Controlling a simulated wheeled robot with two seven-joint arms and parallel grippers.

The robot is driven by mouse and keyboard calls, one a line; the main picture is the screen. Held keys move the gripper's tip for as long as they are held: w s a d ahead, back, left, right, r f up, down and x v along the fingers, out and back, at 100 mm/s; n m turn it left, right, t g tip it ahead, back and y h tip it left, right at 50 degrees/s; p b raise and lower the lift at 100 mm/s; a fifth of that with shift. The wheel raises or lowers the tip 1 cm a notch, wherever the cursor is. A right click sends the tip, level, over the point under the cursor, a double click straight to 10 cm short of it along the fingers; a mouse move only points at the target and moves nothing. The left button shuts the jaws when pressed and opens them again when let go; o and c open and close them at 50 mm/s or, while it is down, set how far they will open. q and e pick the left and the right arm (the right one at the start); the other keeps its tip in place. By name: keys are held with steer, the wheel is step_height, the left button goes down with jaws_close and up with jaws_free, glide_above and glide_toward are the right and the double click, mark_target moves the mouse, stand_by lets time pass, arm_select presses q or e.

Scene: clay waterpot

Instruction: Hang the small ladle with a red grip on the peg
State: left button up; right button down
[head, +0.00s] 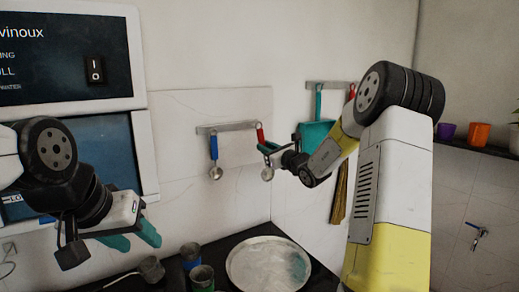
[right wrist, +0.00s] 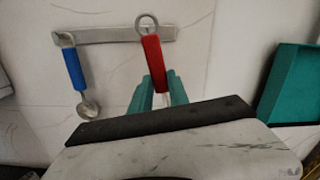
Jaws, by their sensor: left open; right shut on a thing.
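The small ladle with a red grip (head: 260,135) is upright at the right end of the wall rail (head: 226,127), its bowl (head: 267,174) hanging below. My right gripper (head: 268,148) is shut on it. In the right wrist view the red grip (right wrist: 154,62) stands between my teal fingers, leaning slightly. Its metal ring (right wrist: 147,25) overlaps the right part of the rail (right wrist: 110,36). I cannot tell whether the ring is around a peg; the peg there is not clearly visible. My left gripper (head: 142,236) is open and empty at the lower left.
A blue-handled ladle (head: 214,150) hangs at the rail's left end. A teal dustpan (head: 315,132) and a brush (head: 339,195) hang on the right wall. Below are a round metal tray (head: 268,264) and dark cups (head: 201,277).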

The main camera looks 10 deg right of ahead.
steer(key=shift+w+a+f, duration=0.25)
steer(key=shift+w+a, duration=0.05)
steer(key=shift+w, duration=0.45)
steer(key=shift+w+a+f, duration=0.2)
steer(key=shift+w+a, duration=0.15)
steer(key=shift+w, duration=0.4)
steer(key=shift+w+a+f, duration=0.25)
steer(key=shift+w+a, duration=0.05)
steer(key=shift+w, duration=0.45)
